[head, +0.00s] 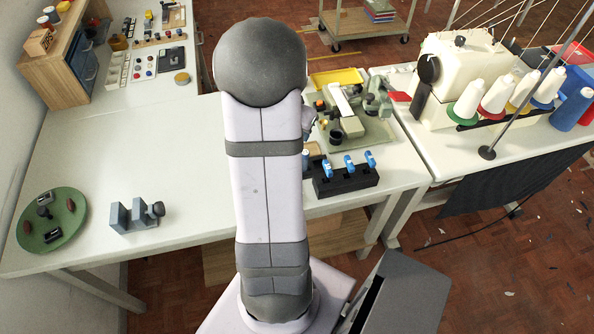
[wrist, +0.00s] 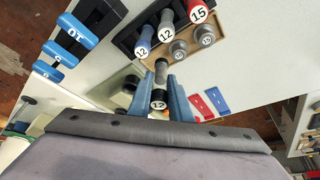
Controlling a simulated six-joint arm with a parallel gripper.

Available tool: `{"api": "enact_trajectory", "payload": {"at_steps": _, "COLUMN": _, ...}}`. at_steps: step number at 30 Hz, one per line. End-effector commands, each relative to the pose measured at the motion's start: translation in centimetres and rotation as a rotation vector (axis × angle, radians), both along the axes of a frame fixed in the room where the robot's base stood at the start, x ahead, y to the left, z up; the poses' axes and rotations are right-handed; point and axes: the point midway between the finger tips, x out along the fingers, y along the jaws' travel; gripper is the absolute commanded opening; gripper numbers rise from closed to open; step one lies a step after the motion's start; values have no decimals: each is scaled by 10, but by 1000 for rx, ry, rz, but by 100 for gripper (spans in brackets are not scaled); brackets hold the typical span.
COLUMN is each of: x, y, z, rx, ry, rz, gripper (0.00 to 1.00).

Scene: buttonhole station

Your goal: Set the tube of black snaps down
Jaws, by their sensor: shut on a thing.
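My gripper (wrist: 161,78) shows in the wrist view with its two blue fingers closed around a dark grey, cylinder-shaped piece, the tube of black snaps (wrist: 160,69). A dark round end marked 13 (wrist: 159,99) shows between the fingers nearer the camera; I cannot tell if it belongs to the same piece. Whether the tube touches a surface below is not clear. In the head view my own arm hides the gripper and the tube.
In the wrist view, a black rack (wrist: 122,38) holds tubes labelled 12 and 15, beside a wooden block (wrist: 184,60) with grey cylinders. Red (wrist: 202,107) and blue (wrist: 217,101) strips lie nearby.

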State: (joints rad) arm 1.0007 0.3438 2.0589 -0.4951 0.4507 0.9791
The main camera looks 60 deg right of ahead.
Motion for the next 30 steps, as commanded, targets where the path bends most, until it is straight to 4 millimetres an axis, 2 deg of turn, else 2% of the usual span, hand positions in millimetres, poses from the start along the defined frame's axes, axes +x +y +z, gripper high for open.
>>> {"api": "enact_trajectory", "payload": {"at_steps": 9, "x": -36, "y": -14, "z": 16, "rx": -2, "ry": -2, "rz": -450, "gripper": 0}}
{"api": "enact_trajectory", "payload": {"at_steps": 18, "x": -60, "y": -13, "z": 28, "rx": 0, "ry": -1, "rz": -868, "gripper": 0}}
{"api": "enact_trajectory", "payload": {"at_steps": 24, "x": -65, "y": -9, "z": 30, "rx": 0, "ry": -2, "rz": -1001, "gripper": 0}}
{"api": "enact_trajectory", "payload": {"at_steps": 30, "x": -66, "y": -8, "z": 28, "rx": 0, "ry": -1, "rz": -1022, "gripper": 0}}
